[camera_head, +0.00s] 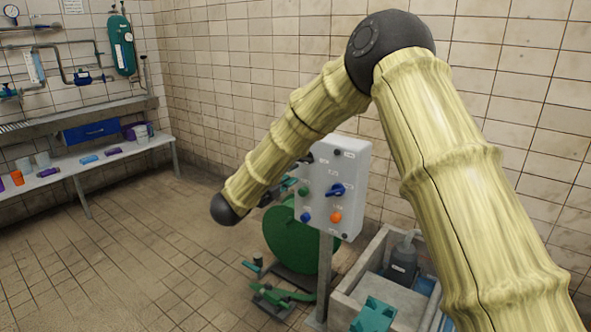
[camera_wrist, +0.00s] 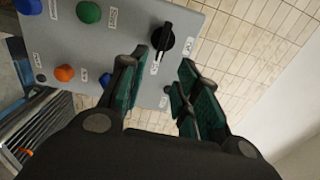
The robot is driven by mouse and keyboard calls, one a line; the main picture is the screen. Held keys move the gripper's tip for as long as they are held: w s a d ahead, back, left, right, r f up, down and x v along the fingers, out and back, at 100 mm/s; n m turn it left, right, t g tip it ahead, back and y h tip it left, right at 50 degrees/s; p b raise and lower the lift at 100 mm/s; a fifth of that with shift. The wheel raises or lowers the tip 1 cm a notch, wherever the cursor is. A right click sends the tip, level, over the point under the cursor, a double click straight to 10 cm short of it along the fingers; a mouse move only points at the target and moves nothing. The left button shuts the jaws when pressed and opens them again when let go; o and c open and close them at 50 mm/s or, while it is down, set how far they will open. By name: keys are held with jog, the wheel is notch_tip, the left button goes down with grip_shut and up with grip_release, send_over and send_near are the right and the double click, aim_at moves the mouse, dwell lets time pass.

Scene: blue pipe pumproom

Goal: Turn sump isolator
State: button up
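A grey control panel (camera_head: 327,175) stands on a post in the head view and fills the upper left of the wrist view (camera_wrist: 130,50). In the wrist view a black rotary switch (camera_wrist: 162,39) with a pointer handle sits near the panel's edge. Its label is too small to read, so I cannot tell whether it is the sump isolator. My gripper (camera_wrist: 164,66) is open and empty, its green-padded fingers apart, with the switch just beyond the gap between them. I see no contact. In the head view my arm partly hides the gripper beside the panel.
The panel also carries a blue rotary switch (camera_head: 337,189), an orange button (camera_head: 335,217) and a green button (camera_head: 303,191). A grey sink (camera_head: 345,296) with a dark bottle stands at lower right. A green round machine (camera_head: 290,240) is behind the post. Tiled floor is open at left.

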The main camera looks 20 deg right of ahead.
jog(key=shift+v, duration=1.25)
jog(key=s+f+n+y, duration=0.3)
jog(key=f+n, duration=0.2)
jog(key=f, duration=0.4)
jog(key=s+f+n+t+y, duration=0.15)
jog(key=f+n, duration=0.25)
jog(key=f, duration=0.6)
jog(key=s+f+n+y, duration=0.4)
jog(key=f+n, duration=0.1)
jog(key=f, duration=0.4)
jog(key=s+d+f+n+g+y, duration=0.1)
jog(key=s+f+n+g+y, duration=0.45)
jog(key=s+f, duration=1.45)
jog(key=s+d+f+n+g+p, duration=0.2)
jog(key=s+n+g, duration=0.6)
jog(key=s, duration=1.8)
notch_tip(320, 180, up, 23)
jog(key=d+t+p, duration=0.1)
jog(key=p, duration=2.1)
jog(key=shift+n, duration=0.35)
